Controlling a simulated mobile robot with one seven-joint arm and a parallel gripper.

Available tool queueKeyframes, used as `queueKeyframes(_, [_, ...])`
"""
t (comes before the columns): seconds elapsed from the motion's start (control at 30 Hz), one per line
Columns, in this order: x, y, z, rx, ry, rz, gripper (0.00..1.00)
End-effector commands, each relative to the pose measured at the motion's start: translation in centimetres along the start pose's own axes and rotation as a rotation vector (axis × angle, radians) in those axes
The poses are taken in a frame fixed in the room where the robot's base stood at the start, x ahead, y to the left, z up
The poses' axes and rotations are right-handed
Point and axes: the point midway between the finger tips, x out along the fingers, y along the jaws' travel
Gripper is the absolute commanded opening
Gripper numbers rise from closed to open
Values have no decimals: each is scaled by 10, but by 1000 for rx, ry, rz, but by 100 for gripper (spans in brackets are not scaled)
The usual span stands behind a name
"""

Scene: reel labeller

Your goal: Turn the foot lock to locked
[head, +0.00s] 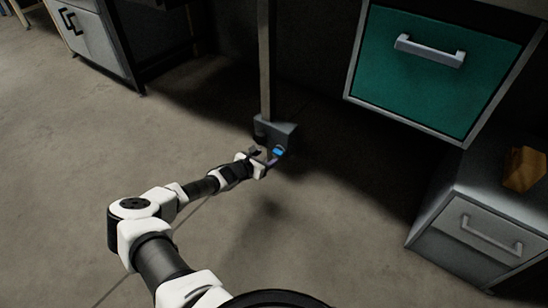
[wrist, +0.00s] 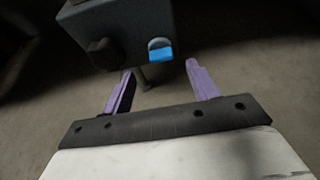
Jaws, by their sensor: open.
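A grey box (head: 284,132) sits low at the foot of an upright post. It also shows at the top of the wrist view (wrist: 135,22). On its face in the wrist view are a dark knob (wrist: 103,54) at the left and a small round window or dial (wrist: 160,50) at the right, its lower part blue. I cannot tell which of these is the foot lock's turning part. My gripper (wrist: 158,69) is open and empty, its purple fingers pointing at the box's lower edge. In the head view my gripper (head: 266,155) is close in front of the box; contact cannot be told.
The post (head: 265,65) rises above the box. A teal drawer (head: 440,70) hangs at the upper right, and a grey drawer cabinet (head: 485,232) with an orange-brown block (head: 524,168) stands at the right. A grey cabinet (head: 85,38) is at the upper left. The floor at left is clear.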

Motion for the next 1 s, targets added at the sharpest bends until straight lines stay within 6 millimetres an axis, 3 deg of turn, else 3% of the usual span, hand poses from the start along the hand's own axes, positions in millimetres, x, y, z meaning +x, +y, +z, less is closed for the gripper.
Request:
queueKeyframes(0.1, [28, -1, -5, 2, 0, -2, 59])
queueKeyframes(0.3, [55, -1, -3, 1, 0, 0, 59])
queueKeyframes(0.73, [64, 0, 0, -2, 0, 0, 59])
queueKeyframes(1.0, [63, 0, 0, -2, -1, 0, 25])
